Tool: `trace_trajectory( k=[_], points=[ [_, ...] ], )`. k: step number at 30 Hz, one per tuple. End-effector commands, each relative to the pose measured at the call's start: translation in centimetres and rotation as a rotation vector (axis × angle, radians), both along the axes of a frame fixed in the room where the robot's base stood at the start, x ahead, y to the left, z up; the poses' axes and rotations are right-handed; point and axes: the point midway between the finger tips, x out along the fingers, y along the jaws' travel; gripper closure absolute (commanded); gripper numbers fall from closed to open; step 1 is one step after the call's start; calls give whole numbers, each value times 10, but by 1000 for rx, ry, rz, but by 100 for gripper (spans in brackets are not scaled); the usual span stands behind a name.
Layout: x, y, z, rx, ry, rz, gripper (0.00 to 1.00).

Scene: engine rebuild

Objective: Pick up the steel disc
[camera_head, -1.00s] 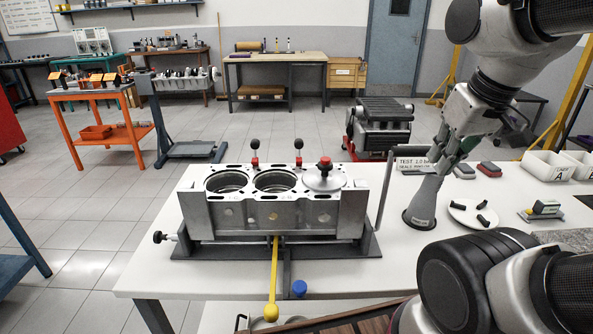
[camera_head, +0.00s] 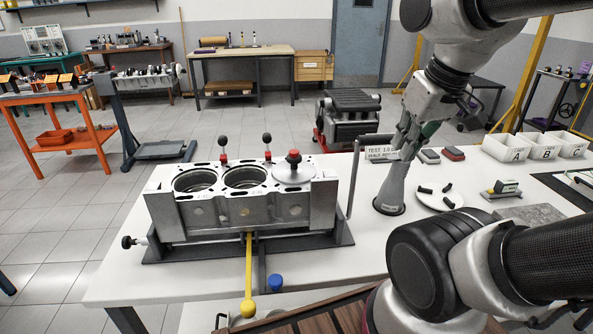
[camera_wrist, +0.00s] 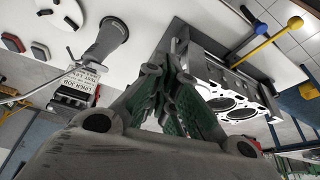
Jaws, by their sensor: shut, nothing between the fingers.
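The steel disc (camera_head: 293,172) is a flat, shiny round plate with a red and black knob on top. In the head view it lies on the right end of the engine block's top, beside two open bores. I cannot make it out in the wrist view. My gripper (camera_head: 408,148) is above the bench, to the right of the disc and apart from it, by a grey flared stand (camera_head: 389,195). In the wrist view my gripper's green-padded fingers (camera_wrist: 172,68) are closed together and empty. The engine block (camera_wrist: 233,85) shows at their right there.
The block (camera_head: 240,210) stands in a dark fixture with an upright bar (camera_head: 355,182) at its right. A yellow-knobbed lever (camera_head: 248,290) juts forward. A lettered card (camera_head: 382,154), a white round plate (camera_head: 445,200) and white bins (camera_head: 502,148) are to the right.

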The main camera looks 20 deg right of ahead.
Motion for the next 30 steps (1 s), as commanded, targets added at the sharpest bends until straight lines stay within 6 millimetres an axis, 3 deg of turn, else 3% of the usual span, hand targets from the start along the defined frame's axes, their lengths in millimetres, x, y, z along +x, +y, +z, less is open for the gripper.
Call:
trace_trajectory(
  k=[5, 8, 10, 15, 24, 30],
  points=[
    [0, 0, 0, 0, 0, 0, 98],
    [7, 1, 5, -2, -14, 16, 80],
    [22, 5, 14, -8, -31, 67, 67],
    [76, 28, 25, -40, -3, 383, 40],
    [169, 92, -10, -19, 47, 1133, 40],
    [202, 119, -33, 9, 1, 1418, 40]
  ],
)
